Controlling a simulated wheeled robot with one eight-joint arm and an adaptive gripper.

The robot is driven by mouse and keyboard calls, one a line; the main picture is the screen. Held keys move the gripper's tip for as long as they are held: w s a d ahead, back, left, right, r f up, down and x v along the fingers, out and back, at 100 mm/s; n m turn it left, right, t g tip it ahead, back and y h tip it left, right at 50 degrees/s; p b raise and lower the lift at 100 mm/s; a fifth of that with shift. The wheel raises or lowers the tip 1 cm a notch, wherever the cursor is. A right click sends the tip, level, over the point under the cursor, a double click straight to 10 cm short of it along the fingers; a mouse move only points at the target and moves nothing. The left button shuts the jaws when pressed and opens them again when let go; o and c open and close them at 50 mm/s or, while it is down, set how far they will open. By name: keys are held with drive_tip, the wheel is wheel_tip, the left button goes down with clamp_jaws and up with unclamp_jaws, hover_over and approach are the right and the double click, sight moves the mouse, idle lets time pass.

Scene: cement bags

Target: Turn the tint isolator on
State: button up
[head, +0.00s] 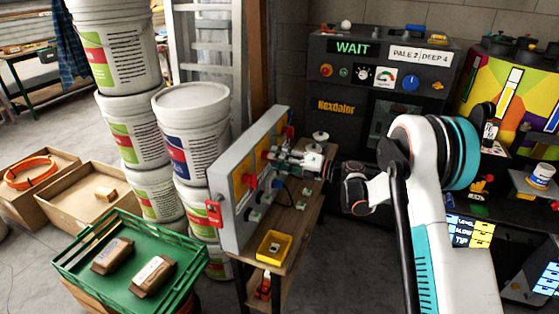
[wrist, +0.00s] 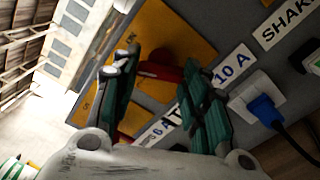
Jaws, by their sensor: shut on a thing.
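A grey switch panel (head: 240,215) stands on a narrow wooden bench, with red handles on yellow plates along its face. In the wrist view a red rotary handle (wrist: 160,70) sits on a yellow plate (wrist: 180,38). My gripper (wrist: 158,74) has its dark green fingers on either side of this handle and is shut on it. A white label (wrist: 231,66) below the plate is partly hidden by a finger, so its name cannot be read in full. In the head view my gripper (head: 272,156) is at the panel face and hides the handle.
A blue plug (wrist: 265,108) with a dark cable sits in a white socket close to my fingers. A yellow tray (head: 273,247) lies on the bench below. Stacked white buckets (head: 190,130) stand behind the panel. A dark machine (head: 345,100) reading WAIT stands behind my arm.

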drive_tip(key=m, duration=0.4)
drive_tip(key=shift+m, duration=0.4)
idle(0.4)
drive_tip(key=o, duration=1)
drive_tip(key=shift+o, duration=0.2)
drive_tip(key=v, duration=1.2)
